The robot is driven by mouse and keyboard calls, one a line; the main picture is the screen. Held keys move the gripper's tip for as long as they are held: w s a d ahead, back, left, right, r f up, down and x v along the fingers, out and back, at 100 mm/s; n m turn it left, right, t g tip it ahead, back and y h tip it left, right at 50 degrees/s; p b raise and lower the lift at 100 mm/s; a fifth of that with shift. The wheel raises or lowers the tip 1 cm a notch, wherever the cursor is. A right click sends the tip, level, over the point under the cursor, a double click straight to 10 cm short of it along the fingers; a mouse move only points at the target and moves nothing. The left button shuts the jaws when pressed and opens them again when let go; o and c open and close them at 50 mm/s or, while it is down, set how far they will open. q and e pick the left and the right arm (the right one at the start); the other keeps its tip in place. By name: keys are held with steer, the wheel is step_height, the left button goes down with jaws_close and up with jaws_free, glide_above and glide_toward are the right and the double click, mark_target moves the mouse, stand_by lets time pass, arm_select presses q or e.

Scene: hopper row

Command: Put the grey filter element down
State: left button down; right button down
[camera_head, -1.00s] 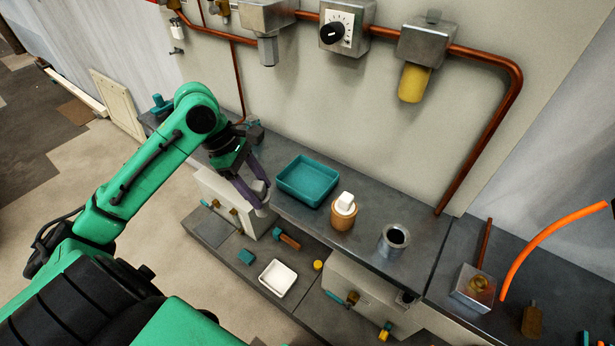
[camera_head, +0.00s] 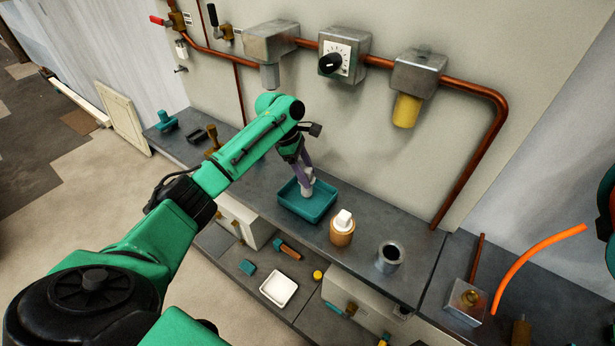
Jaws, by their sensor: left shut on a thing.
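The grey filter element (camera_head: 307,193) is a small light-grey cylinder in the jaws of my left gripper (camera_head: 306,181). The gripper is shut on it and points down over the teal tray (camera_head: 289,205). The element appears within the tray's outline, near its middle; I cannot tell whether it touches the tray floor. The fingers hide its upper part. My right gripper is not in view.
Right of the tray stand a brown jar with a white top (camera_head: 342,231) and a grey metal cup (camera_head: 389,257). Copper pipe and housings (camera_head: 417,75) run along the wall above. A white dish (camera_head: 278,289) lies on the lower shelf.

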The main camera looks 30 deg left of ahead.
arm_select(q)
step_height(320, 180, down, 2)
steer(key=shift+s+f, duration=0.1)
steer(key=shift+w+f+p, duration=0.2)
steer(key=shift+f+p, duration=0.05)
steer(key=shift+p, duration=0.05)
steer(key=shift+w+f, duration=0.1)
steer(key=shift+f, duration=0.1)
steer(key=c, duration=0.5)
jaws_free()
steer(key=o, duration=0.4)
steer(key=b+v, duration=0.1)
steer(key=v, duration=1.1)
